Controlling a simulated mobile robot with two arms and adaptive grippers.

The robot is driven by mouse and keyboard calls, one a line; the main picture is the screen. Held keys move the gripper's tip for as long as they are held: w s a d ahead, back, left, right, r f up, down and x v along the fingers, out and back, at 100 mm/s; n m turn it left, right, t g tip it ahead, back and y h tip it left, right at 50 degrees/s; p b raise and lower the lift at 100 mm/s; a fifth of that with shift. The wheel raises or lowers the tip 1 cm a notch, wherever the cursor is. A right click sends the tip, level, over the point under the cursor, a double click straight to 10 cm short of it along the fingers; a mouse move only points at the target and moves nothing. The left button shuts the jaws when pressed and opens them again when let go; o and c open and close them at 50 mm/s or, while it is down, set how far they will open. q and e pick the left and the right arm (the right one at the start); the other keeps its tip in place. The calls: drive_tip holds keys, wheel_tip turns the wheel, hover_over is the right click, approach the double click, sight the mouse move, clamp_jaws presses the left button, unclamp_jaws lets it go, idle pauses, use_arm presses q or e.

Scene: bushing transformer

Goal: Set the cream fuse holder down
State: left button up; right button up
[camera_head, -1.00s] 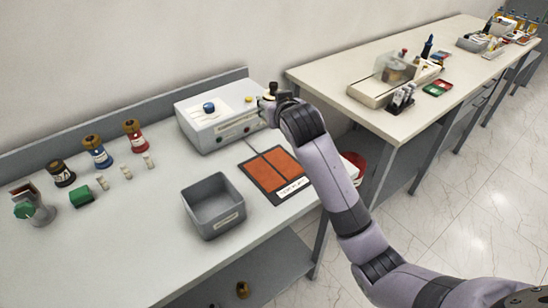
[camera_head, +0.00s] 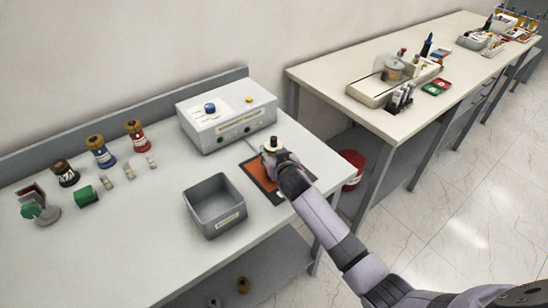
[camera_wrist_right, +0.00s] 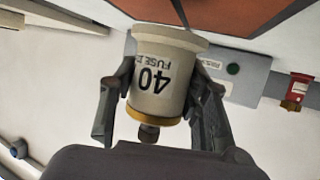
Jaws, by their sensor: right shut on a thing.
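The cream fuse holder (camera_wrist_right: 163,72) is a pale cylinder marked "40 FUSE", with a gold band and a small dark stud, in the right wrist view. My right gripper (camera_wrist_right: 160,100) is shut on it, one finger on each side. In the head view my right gripper (camera_head: 272,152) is over the far end of the dark-bordered orange mat (camera_head: 259,175), in front of the white box. My arm hides part of the mat. I cannot tell whether the holder touches the mat. My left gripper is not in view.
The white box (camera_head: 228,120) with a blue knob stands behind the mat. A grey open bin (camera_head: 215,207) stands left of it. Black (camera_head: 65,173), blue (camera_head: 100,153) and red (camera_head: 136,137) holders and a green block (camera_head: 85,195) stand further left.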

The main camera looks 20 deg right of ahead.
drive_tip(key=shift+f, duration=1.2)
drive_tip(key=shift+f, duration=0.1)
drive_tip(key=o, duration=1.4)
drive_tip(key=shift+c, duration=0.2)
drive_tip(key=shift+s, duration=0.1)
drive_tip(key=b+v, duration=0.1)
drive_tip(key=v, duration=1.1)
